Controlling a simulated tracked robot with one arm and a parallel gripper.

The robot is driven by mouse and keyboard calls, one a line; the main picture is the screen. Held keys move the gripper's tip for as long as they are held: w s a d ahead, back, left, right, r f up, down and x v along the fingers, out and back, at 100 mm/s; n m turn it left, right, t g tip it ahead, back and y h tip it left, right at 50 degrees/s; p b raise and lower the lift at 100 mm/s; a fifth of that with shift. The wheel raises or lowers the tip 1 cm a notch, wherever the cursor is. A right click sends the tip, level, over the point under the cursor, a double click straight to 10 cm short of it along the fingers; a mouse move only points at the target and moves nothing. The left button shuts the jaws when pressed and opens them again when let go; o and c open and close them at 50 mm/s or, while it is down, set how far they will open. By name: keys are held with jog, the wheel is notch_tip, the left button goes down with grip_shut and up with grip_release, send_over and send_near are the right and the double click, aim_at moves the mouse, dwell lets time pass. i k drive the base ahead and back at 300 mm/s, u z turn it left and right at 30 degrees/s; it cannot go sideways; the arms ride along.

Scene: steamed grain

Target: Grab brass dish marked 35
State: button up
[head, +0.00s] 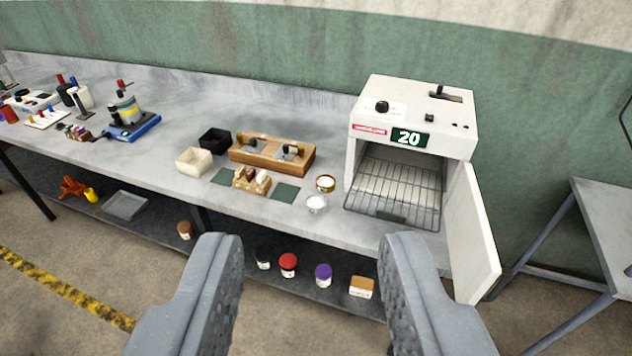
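The oven (411,120) shows 20; its door (470,235) hangs open to the right, and a wire rack is inside. A white dish (316,204) stands in front of the brass one. Several jars fill the lower shelf.

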aim_at(325, 183)
jog(key=i, duration=1.6)
jog(key=z, duration=0.1)
